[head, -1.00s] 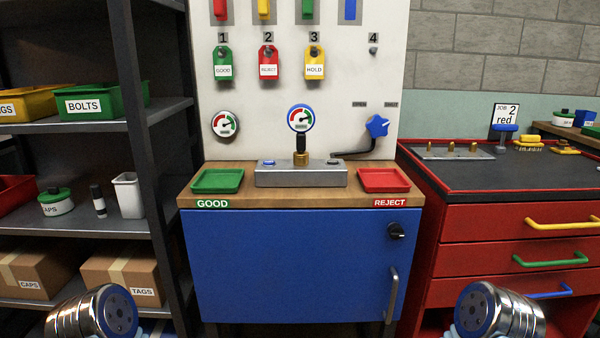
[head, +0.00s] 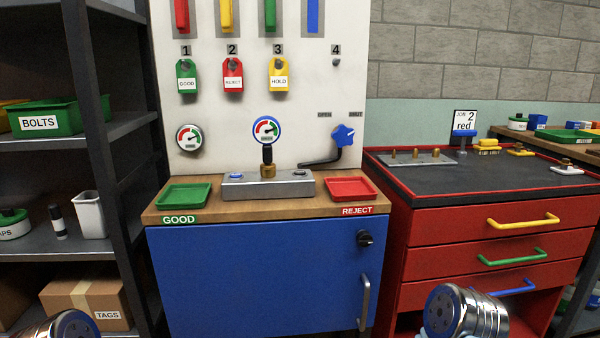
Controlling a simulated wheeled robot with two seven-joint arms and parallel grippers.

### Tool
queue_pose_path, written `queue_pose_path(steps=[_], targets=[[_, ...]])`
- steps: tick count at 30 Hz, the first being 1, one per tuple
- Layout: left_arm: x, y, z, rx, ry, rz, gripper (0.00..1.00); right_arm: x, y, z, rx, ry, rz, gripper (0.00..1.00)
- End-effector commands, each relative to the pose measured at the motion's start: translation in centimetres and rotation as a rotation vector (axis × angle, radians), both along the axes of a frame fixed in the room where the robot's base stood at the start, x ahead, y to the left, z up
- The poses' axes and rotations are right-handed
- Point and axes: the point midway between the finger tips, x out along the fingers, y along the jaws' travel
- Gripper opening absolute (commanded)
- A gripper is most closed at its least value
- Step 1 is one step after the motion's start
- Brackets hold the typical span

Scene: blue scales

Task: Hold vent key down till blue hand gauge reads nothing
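The blue-rimmed gauge (head: 266,130) stands upright on a brass fitting on the grey metal block (head: 267,187). Its needle appears to point up and right, but its exact reading is too small to tell. The block has a small blue-topped button (head: 234,176) at its left end and a small pale-topped one (head: 299,172) at its right end. Their markings are unreadable, so I cannot tell which is the vent key. Nothing touches either button. Rounded metal parts of my two arms show at the bottom edge, well short of the bench. No gripper fingers are visible.
A silver-rimmed gauge (head: 190,138) and a blue star knob (head: 343,135) are on the white panel. A green tray (head: 184,195) and a red tray (head: 350,188) flank the block. The blue cabinet (head: 265,275) is below; shelving stands left, red drawers (head: 485,225) right.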

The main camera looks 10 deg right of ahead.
Motion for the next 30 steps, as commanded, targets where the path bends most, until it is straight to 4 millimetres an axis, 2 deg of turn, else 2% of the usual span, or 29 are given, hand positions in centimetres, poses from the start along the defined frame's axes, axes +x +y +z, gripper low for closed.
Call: queue_pose_path(steps=[1, 3, 4, 30], targets=[[0.0, 0.0, 0.0, 0.0, 0.0, 0.0, 0.94, 0.0, 0.0, 0.0, 0.0, 0.0, 0.0, 0.12], [0.0, 0.0, 0.0, 0.0, 0.0, 0.0, 0.94, 0.0, 0.0, 0.0, 0.0, 0.0, 0.0, 0.01], [0.0, 0.0, 0.0, 0.0, 0.0, 0.0, 0.94, 0.0, 0.0, 0.0, 0.0, 0.0, 0.0, 0.0], [0.0, 0.0, 0.0, 0.0, 0.0, 0.0, 0.94, 0.0, 0.0, 0.0, 0.0, 0.0, 0.0, 0.0]])
